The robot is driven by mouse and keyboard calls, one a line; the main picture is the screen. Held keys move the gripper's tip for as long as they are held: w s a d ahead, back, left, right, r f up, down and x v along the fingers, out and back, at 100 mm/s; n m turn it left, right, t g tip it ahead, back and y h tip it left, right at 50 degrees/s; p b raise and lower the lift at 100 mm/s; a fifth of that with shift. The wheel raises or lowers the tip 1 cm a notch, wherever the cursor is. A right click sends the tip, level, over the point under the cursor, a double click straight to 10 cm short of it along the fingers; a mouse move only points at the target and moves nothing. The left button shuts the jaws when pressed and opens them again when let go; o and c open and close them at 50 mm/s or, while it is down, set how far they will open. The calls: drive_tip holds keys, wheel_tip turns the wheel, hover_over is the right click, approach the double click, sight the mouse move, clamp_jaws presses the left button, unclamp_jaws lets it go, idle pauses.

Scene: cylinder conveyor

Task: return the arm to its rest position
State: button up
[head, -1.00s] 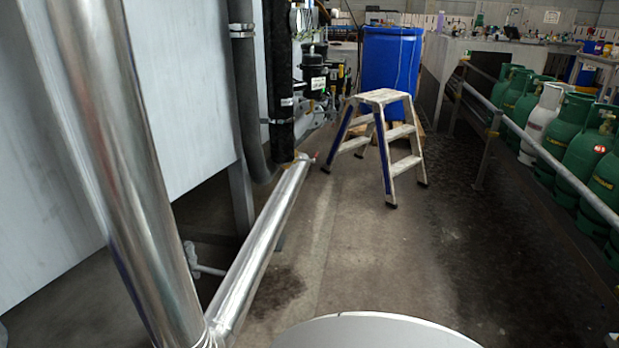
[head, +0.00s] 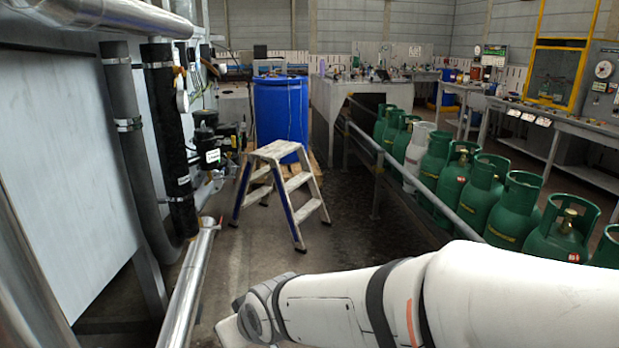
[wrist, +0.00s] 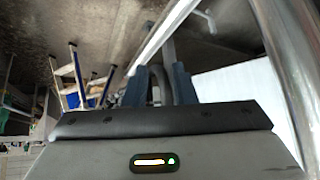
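My white arm (head: 400,297) reaches from the right edge of the head view along the bottom towards the left. Its wrist end is at the bottom, left of centre, in front of the floor and near the silver pipe; the fingers are not clear there. In the wrist view my gripper (wrist: 159,76) shows two dark fingers standing apart with a gap between them. Nothing is held between them; a grey hose shows in the background through the gap.
A silver pipe (head: 190,280) runs low along the left, beside a large grey panel (head: 65,180). A step stool (head: 285,185) stands ahead, with a blue drum (head: 281,115) behind it. Green gas cylinders (head: 483,200) line the right behind a rail (head: 400,165).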

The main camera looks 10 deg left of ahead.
drive_tip(key=w+d+r+m+h+p, duration=0.1)
drive_tip(key=d+r+m+h+p, duration=0.45)
drive_tip(key=d, duration=1.15)
drive_tip(key=s+d+r+m+g+p, duration=0.1)
drive_tip(key=s+d+r+p, duration=0.2)
drive_tip(key=d, duration=0.4)
drive_tip(key=s+d+r+m+g+p, duration=0.1)
drive_tip(key=s+d+r+m+p, duration=0.1)
drive_tip(key=d+r, duration=0.4)
drive_tip(key=shift+s+d+g+p, duration=0.3)
drive_tip(key=shift+s+d+p, duration=0.5)
drive_tip(key=shift+s, duration=0.45)
drive_tip(key=shift+a, duration=0.1)
